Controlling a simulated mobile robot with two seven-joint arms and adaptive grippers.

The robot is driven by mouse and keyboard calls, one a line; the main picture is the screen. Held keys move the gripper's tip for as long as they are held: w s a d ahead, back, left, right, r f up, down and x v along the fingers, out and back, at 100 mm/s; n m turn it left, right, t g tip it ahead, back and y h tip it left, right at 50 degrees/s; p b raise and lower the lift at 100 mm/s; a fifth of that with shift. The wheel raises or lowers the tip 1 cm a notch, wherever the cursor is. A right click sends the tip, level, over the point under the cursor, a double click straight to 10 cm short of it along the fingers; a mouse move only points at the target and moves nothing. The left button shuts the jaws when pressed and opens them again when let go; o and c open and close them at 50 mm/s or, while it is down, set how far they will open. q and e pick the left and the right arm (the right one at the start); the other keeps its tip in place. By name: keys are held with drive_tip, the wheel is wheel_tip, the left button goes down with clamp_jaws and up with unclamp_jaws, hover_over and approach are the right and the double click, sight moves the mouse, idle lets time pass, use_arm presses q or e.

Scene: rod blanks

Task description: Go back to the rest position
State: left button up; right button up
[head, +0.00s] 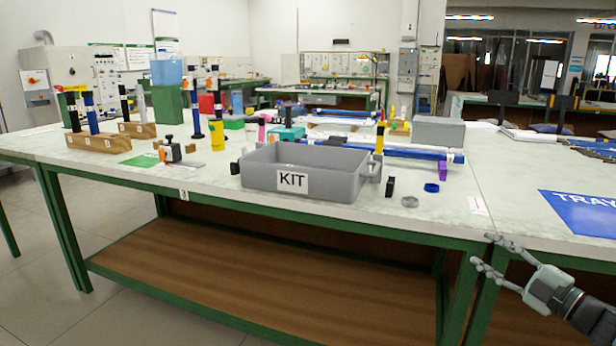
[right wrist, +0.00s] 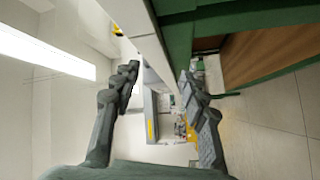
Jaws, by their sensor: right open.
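My right gripper (head: 482,249) is at the lower right of the head view, in front of the table's front edge. Its two fingers are spread apart with nothing between them. In the right wrist view the open fingers (right wrist: 158,72) stand at either side, and the table's edge and green frame show beyond them. My left gripper is in neither view. A grey box marked KIT (head: 342,181) stands on the worktable (head: 215,190), well to the left of my right gripper. The inside of the box is mostly hidden by its front wall.
Wooden blocks (head: 98,142) hold upright rods at the table's left. A blue rod (head: 420,153) lies behind the box. A blue TRAY mat (head: 585,215) lies at the right.

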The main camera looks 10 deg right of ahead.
drive_tip(key=s+a+f+m+g+h, duration=0.2)
drive_tip(key=s+a+f+m+h, duration=0.15)
drive_tip(key=f, duration=0.45)
drive_tip(key=s+a+f+m+g+h, duration=0.2)
drive_tip(key=f+m, duration=0.2)
drive_tip(key=f, duration=0.3)
drive_tip(key=s+a+f+m+g+h, duration=0.2)
drive_tip(key=s+f+m+h, duration=0.15)
drive_tip(key=f, duration=0.45)
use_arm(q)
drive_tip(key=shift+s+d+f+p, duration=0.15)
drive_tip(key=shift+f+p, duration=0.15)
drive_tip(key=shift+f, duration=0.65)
use_arm(e)
drive_tip(key=s+a+f+m+g+y, duration=0.1)
drive_tip(key=s+a+f+g, duration=0.3)
drive_tip(key=s+a, duration=0.4)
drive_tip(key=s+a+f+m+g, duration=0.3)
drive_tip(key=s+a+f, duration=0.3)
drive_tip(key=s+a, duration=0.2)
drive_tip(key=s+g, duration=0.1)
drive_tip(key=s, duration=0.1)
drive_tip(key=shift+s+a+f+g+y, duration=0.15)
drive_tip(key=shift+s+f+g+y, duration=0.05)
drive_tip(key=shift+s+g+y, duration=0.2)
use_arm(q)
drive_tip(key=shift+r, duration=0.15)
